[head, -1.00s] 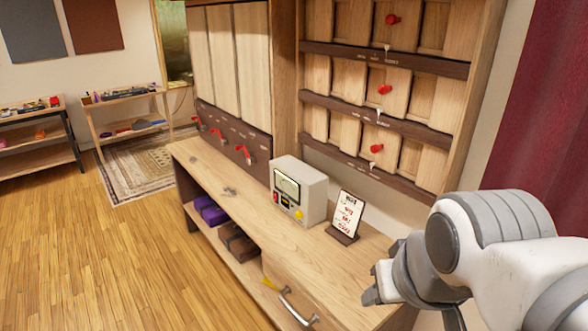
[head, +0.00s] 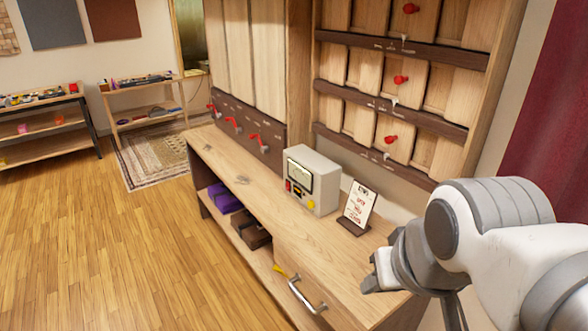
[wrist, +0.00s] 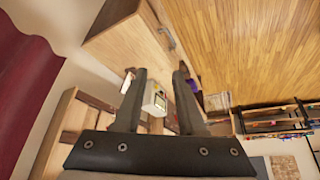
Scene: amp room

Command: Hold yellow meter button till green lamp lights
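The meter (head: 322,175) is a pale beige box with a screen, standing on the wooden bench. Its yellow button (head: 311,204) is at the lower right of the front face, with a red part at the lower left. I cannot make out a lit green lamp. My gripper (head: 373,279) is over the near right end of the bench, in front of and apart from the meter. In the wrist view my gripper (wrist: 161,72) has its two fingers spread with nothing held, and the meter (wrist: 155,101) shows beyond, between them.
A card on a stand (head: 358,206) stands right of the meter, near my gripper. Red levers (head: 256,140) line the panel behind the bench (head: 262,198). A drawer with a metal handle (head: 304,297) is at the bench front. Open floor (head: 120,250) lies to the left.

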